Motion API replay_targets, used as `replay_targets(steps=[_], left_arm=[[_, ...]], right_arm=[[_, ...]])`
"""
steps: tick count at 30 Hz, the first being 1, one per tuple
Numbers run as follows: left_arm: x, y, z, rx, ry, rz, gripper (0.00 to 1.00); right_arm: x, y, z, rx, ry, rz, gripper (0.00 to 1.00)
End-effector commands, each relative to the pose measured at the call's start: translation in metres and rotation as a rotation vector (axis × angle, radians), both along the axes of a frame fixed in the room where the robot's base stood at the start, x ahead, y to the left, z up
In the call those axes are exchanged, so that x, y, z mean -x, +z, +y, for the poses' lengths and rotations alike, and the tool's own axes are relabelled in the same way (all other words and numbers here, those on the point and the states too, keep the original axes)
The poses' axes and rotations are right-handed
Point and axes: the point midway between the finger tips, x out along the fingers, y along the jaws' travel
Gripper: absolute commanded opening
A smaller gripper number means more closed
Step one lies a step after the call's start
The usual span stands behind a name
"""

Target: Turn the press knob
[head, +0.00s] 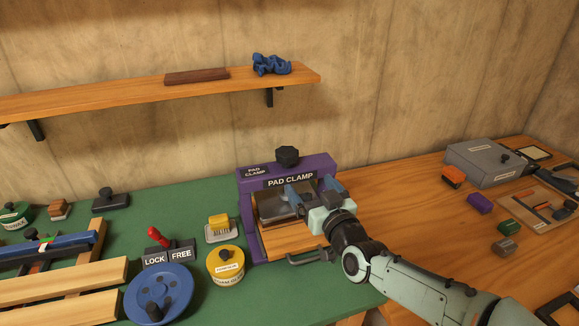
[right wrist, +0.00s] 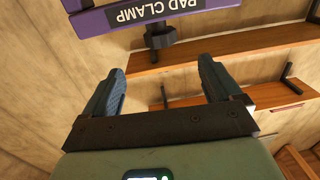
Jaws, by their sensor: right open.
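The press is a purple frame labelled PAD CLAMP (head: 244,215), standing on the green mat. Its black lobed knob (head: 287,156) sticks up from the top bar. In the right wrist view the knob (right wrist: 159,37) appears beyond the fingertips, roughly in line with the gap between them, next to the purple bar (right wrist: 195,8). My right gripper (head: 312,188) is in front of the press's upper bar, lower than the knob and to its right. Its blue fingers are apart with nothing between them, and it also shows in the right wrist view (right wrist: 161,66). My left gripper is not seen.
A yellow round tin (head: 226,267), a blue wheel (head: 158,296) and a red lever (head: 157,236) marked LOCK and FREE are left of the press. A grey box (head: 484,163) stands far right. A wooden shelf (head: 130,91) hangs above.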

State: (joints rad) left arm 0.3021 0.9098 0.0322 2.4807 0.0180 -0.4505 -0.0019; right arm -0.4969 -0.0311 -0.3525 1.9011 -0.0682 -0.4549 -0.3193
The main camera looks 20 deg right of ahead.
Motion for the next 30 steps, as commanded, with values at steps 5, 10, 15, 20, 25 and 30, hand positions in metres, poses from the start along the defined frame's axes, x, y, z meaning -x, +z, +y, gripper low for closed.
replay_targets(steps=[5, 10, 15, 20, 25, 30], left_arm=[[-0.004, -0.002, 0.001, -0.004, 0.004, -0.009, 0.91], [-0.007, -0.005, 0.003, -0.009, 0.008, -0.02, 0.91], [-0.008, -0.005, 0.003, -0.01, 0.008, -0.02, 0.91], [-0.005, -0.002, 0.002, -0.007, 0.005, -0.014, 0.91], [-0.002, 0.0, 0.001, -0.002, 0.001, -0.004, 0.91], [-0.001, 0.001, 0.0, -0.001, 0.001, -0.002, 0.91]], right_arm=[[-0.025, 0.0, 0.004, 0.003, 0.0, -0.001, 0.92], [-0.058, 0.0, 0.007, 0.004, -0.001, -0.001, 0.92], [-0.089, 0.002, 0.01, 0.004, -0.002, -0.004, 0.92], [-0.111, 0.002, 0.012, 0.002, -0.002, -0.004, 0.92], [-0.125, 0.003, 0.014, 0.001, -0.002, -0.004, 0.92], [-0.13, 0.002, 0.014, 0.001, -0.001, -0.004, 0.92]])
